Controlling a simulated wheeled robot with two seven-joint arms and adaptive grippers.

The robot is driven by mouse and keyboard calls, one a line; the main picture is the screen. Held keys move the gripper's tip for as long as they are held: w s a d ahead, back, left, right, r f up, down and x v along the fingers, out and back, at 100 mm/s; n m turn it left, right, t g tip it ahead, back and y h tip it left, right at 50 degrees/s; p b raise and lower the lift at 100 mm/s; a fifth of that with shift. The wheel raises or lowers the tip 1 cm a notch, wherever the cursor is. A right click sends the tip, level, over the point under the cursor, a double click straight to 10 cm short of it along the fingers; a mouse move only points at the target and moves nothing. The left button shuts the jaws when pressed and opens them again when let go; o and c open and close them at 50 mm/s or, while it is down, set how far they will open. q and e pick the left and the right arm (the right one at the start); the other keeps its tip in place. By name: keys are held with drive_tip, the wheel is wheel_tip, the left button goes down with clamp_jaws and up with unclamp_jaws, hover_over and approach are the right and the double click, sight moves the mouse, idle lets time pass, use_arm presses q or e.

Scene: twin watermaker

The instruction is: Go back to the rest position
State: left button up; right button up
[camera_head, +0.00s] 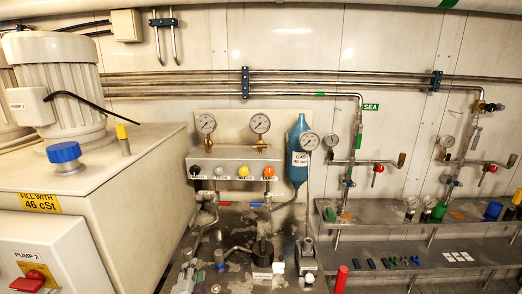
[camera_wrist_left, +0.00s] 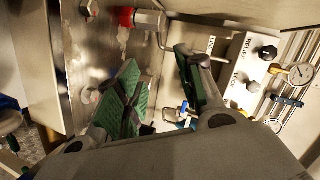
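My left gripper (camera_wrist_left: 156,60) shows in the left wrist view. Its two dark fingers with green pads stand apart, and nothing is between them. The panel with black and white knobs (camera_wrist_left: 253,65) lies beyond and to the right of the fingers. A metal surface with a red fitting (camera_wrist_left: 124,17) lies beyond and to the left. I see neither gripper in the head view, and my right gripper is in neither view.
In the head view, a large pump housing (camera_head: 110,200) fills the left side. A gauge panel (camera_head: 235,158) and a blue gas bottle (camera_head: 298,140) stand at the middle. Metal shelves (camera_head: 420,258) with small items run along the right. A red cylinder (camera_head: 341,278) stands low in front.

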use_arm(q)
drive_tip(key=s+f+n+g+h, duration=0.1)
drive_tip(key=s+f+n+g, duration=0.25)
drive_tip(key=s, duration=0.45)
drive_tip(key=s+f+n+g+h, duration=0.1)
drive_tip(key=s+f+n+g, duration=0.2)
drive_tip(key=s, duration=0.6)
drive_tip(key=s+f+n+g+h, duration=0.1)
drive_tip(key=s+f+n+g, duration=0.15)
drive_tip(key=s+g, duration=0.4)
drive_tip(key=s+a+f, duration=0.1)
drive_tip(key=s+f, duration=0.1)
drive_tip(key=f, duration=1.4)
drive_tip(key=s+a+f, duration=0.1)
drive_tip(key=s+f, duration=0.1)
drive_tip(key=f, duration=1.5)
drive_tip(key=s+a+f, duration=0.2)
drive_tip(key=s+f, duration=0.7)
drive_tip(key=s, duration=0.1)
drive_tip(key=s+a+f+y, duration=0.1)
drive_tip(key=s+a+f, duration=0.2)
drive_tip(key=s+f, duration=0.7)
drive_tip(key=shift+s+a, duration=0.35)
drive_tip(key=shift+s, duration=0.05)
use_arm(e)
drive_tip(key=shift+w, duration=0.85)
